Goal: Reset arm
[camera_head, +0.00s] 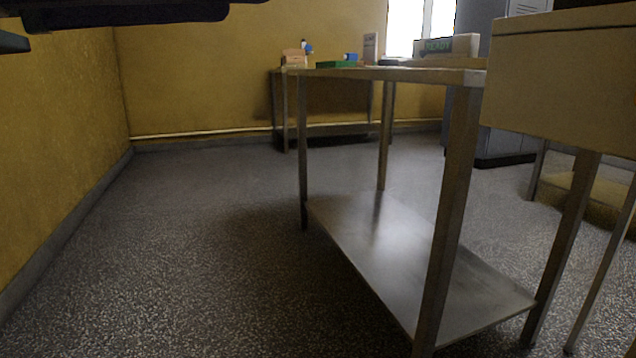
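Neither of my grippers can be made out in the head view. Dark shapes cross the top left corner and the left edge, cut off by the frame; they look like parts of my own arm, and no fingertips show on them. A tall metal table (400,74) stands right of the middle, seen from about the height of its top. On it are a box marked READY (450,47), a green flat item (337,64) and a small blue item (350,57).
The table has a low metal shelf (400,250). A yellowish cabinet (565,75) on legs stands close at the right. Another table (325,105) is by the back wall, and a grey cabinet (470,115) is behind. Speckled floor (190,240) is clear at left, up to the yellow wall (55,140).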

